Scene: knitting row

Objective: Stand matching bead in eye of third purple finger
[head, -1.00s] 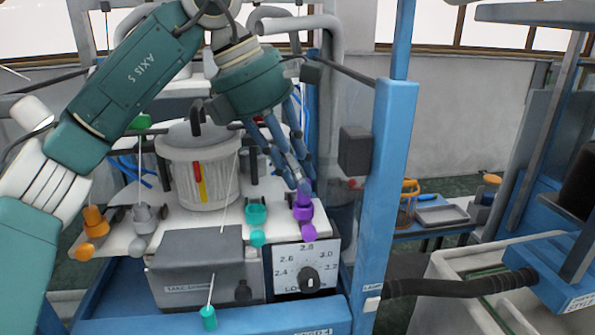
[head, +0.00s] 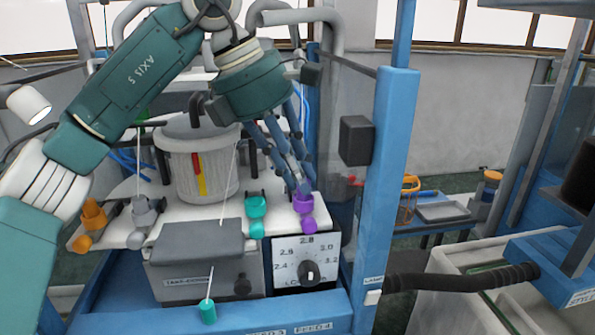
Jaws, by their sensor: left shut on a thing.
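The purple finger (head: 307,209) stands on the white curved plate (head: 188,215), with its purple ball-shaped end (head: 308,226) at the plate's front edge. My left gripper (head: 301,188) is directly above this finger with its blue digits closed and pointing down. It is shut on a small purple bead, mostly hidden between the fingertips. The bead is at or just above the eye; I cannot tell whether they touch. Only one purple finger shows. My right gripper is not in view.
A teal finger (head: 256,208) stands close left of the purple one. Grey (head: 143,214) and orange (head: 94,215) fingers are farther left. A ribbed white pot (head: 212,168) stands behind. A blue post (head: 389,180) rises close on the right. A teal weight (head: 208,312) hangs in front.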

